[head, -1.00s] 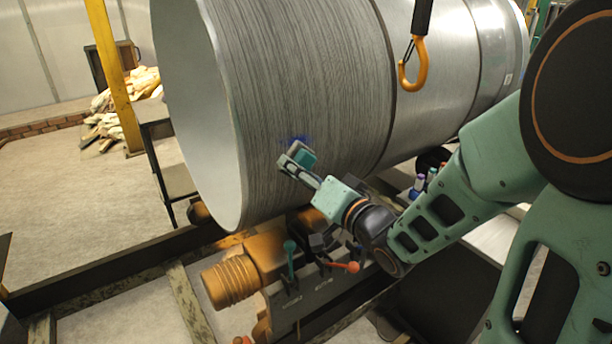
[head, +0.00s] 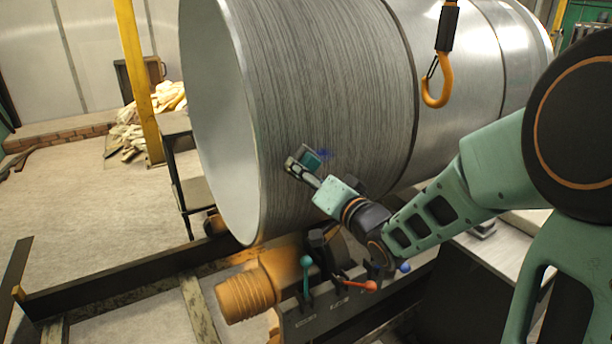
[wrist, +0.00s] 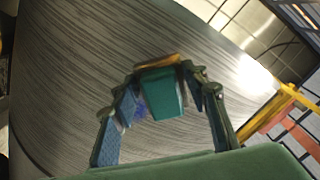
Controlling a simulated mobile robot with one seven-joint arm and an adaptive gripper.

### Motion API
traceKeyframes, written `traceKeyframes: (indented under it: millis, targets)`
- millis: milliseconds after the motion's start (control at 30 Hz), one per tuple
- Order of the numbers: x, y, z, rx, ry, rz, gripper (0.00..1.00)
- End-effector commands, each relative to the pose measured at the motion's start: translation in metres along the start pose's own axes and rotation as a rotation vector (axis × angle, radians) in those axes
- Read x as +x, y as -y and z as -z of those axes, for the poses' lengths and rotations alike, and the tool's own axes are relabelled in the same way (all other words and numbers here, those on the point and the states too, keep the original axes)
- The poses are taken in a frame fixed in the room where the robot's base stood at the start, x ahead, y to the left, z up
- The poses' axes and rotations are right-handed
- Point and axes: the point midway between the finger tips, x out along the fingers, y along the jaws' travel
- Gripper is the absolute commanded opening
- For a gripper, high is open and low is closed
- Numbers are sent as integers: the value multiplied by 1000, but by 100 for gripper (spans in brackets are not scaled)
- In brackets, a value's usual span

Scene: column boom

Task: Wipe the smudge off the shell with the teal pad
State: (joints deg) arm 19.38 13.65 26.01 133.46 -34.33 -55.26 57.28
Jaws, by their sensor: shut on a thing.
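The shell (head: 330,100) is a large grey metal cylinder with streaky brushed marks, lying on its side. My gripper (head: 301,162) is shut on the teal pad (head: 313,159) at the shell's side. In the wrist view the pad (wrist: 163,95) sits between both fingers, facing the shell. I cannot tell whether the pad touches the shell.
An orange hook (head: 437,88) hangs in front of the shell at upper right. Below the shell are an orange motor (head: 248,293) and levers with teal and red knobs (head: 306,262). A yellow post (head: 137,80) stands at left. Open floor (head: 90,215) lies left.

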Motion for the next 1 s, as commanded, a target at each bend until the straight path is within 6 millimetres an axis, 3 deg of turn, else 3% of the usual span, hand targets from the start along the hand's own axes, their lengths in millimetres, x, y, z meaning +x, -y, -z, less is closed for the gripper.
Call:
traceKeyframes:
  millis: [1000]
  targets:
    - [13, 0, 0, 0, -1, 1, 22]
